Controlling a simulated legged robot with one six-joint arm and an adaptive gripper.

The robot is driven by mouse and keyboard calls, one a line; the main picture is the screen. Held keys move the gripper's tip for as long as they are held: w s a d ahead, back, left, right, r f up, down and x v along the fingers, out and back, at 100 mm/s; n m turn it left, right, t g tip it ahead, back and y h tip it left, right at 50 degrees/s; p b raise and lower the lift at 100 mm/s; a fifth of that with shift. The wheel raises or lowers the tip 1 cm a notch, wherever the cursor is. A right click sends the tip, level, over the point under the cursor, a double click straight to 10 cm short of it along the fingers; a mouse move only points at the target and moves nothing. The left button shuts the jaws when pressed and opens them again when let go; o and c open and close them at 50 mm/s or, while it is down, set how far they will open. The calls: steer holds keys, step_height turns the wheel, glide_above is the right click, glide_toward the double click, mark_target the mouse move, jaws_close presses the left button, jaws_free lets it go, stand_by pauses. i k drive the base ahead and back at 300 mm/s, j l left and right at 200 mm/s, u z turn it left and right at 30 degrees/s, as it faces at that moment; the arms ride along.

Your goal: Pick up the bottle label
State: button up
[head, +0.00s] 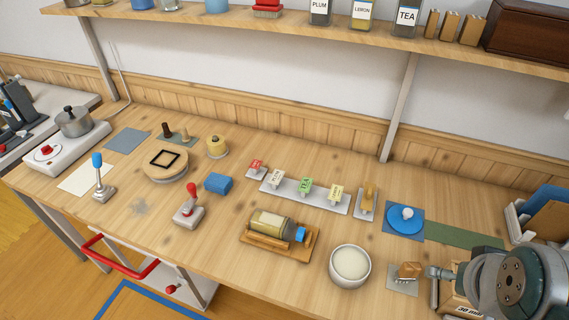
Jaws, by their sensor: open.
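A bottle (270,224) lies on its side in a wooden cradle (252,241). It has a yellowish body and a blue cap (300,234) at its right end. Behind it, a pale rack (322,203) holds a white label (277,179), a green label (305,186) and a yellow label (336,192). Their print is too small to read surely, and I cannot tell which is the bottle label. A red label (257,166) stands on its own small base to the left. My arm is at the lower right; my gripper's fingertips do not show.
A white bowl (350,266) stands right of the cradle. A red-knobbed stamp (190,207) and a blue block (218,183) stand to its left. A wooden stand (367,203) is beside the rack. The shelf (290,18) with jars overhangs the back. Bare bench lies around the cradle.

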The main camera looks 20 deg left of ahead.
mark_target(276, 179)
steer(key=u, duration=1.35)
steer(key=k, duration=0.45)
steer(key=j+z, duration=0.1)
steer(key=z, duration=0.3)
steer(key=i+j+z, duration=0.1)
steer(key=z, duration=0.3)
steer(key=j+z, duration=0.2)
steer(key=z, duration=0.15)
steer(key=i+j+z, duration=0.1)
steer(key=j+z, duration=0.2)
steer(key=j, duration=0.75)
steer(key=j+z, duration=0.3)
steer(key=j, duration=0.75)
